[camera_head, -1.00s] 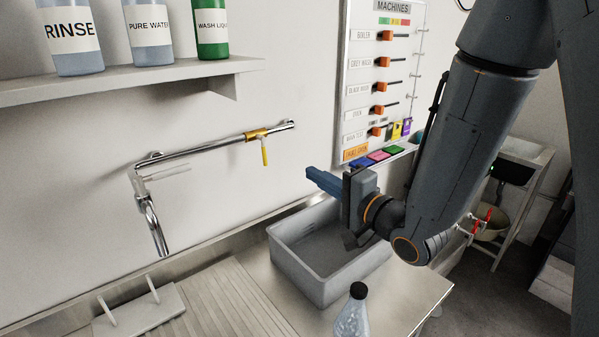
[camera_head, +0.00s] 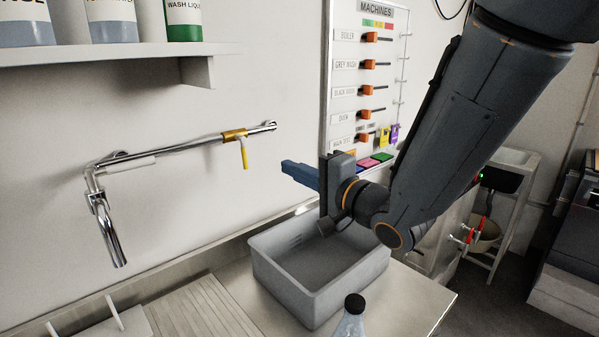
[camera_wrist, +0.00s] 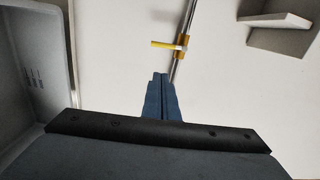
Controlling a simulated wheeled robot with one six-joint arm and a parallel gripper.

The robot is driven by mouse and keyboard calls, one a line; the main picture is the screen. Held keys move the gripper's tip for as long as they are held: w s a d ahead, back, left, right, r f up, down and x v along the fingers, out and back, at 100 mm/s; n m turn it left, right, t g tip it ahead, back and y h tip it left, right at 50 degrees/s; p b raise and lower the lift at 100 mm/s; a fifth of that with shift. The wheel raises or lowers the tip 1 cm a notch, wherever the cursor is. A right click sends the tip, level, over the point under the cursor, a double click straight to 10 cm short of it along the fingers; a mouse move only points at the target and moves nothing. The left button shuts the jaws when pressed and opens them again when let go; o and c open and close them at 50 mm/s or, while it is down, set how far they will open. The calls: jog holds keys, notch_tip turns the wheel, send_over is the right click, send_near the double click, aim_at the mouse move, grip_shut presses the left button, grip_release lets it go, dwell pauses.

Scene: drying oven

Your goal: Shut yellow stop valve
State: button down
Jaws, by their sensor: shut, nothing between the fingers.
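The yellow stop valve (camera_head: 235,135) sits on the chrome wall pipe (camera_head: 190,143). Its yellow lever (camera_head: 244,155) hangs down, roughly across the pipe. In the wrist view the yellow lever (camera_wrist: 162,44) points left from the valve body (camera_wrist: 181,46), just beyond my fingertips. My gripper (camera_head: 285,166) is shut and empty. Its blue fingers point left toward the wall, to the right of the lever and apart from it. The fingers (camera_wrist: 160,78) also show closed together in the wrist view.
A grey basin (camera_head: 320,270) stands on the counter below my gripper. A bottle with a black cap (camera_head: 353,312) stands in front of it. A shelf (camera_head: 110,70) with bottles is at upper left. A machines board (camera_head: 365,80) hangs behind my arm. The wall around the valve is clear.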

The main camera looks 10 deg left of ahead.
aim_at(246, 159)
jog(key=w+a+p, duration=0.2)
jog(key=w+a, duration=0.1)
jog(key=a, duration=0.5)
jog(key=shift+w+a+f, duration=0.15)
jog(key=shift+w+a, duration=0.15)
jog(key=shift+s+a+m, duration=0.25)
jog(key=shift+a+m, duration=0.25)
